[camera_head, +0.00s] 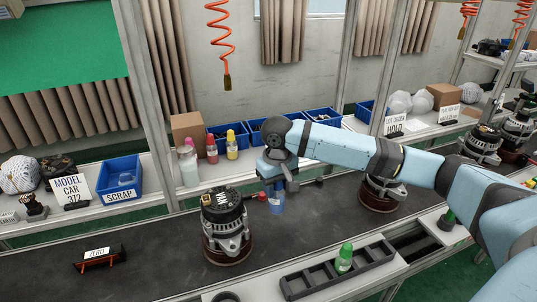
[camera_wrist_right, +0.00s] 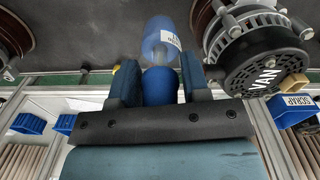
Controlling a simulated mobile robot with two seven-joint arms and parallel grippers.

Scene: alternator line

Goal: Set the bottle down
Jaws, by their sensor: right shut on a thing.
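A translucent blue bottle (camera_head: 277,201) with a white label is held upright over the dark conveyor belt (camera_head: 160,233), between two alternators. My right gripper (camera_head: 276,178) is shut on its top from above. In the right wrist view the fingers (camera_wrist_right: 160,84) stand on either side of the blue cap (camera_wrist_right: 161,88), and the bottle body (camera_wrist_right: 158,45) extends beyond them. The bottle's base is close to the belt; I cannot tell whether it touches. My left gripper is not in view.
An alternator (camera_head: 226,232) marked VAN stands just left of the bottle; another (camera_head: 379,188) stands to the right. A small red-tipped part (camera_head: 260,196) is close by. A black compartment tray (camera_head: 325,279) with a green bottle (camera_head: 344,259) lies in front. Several bottles and blue bins line the back shelf.

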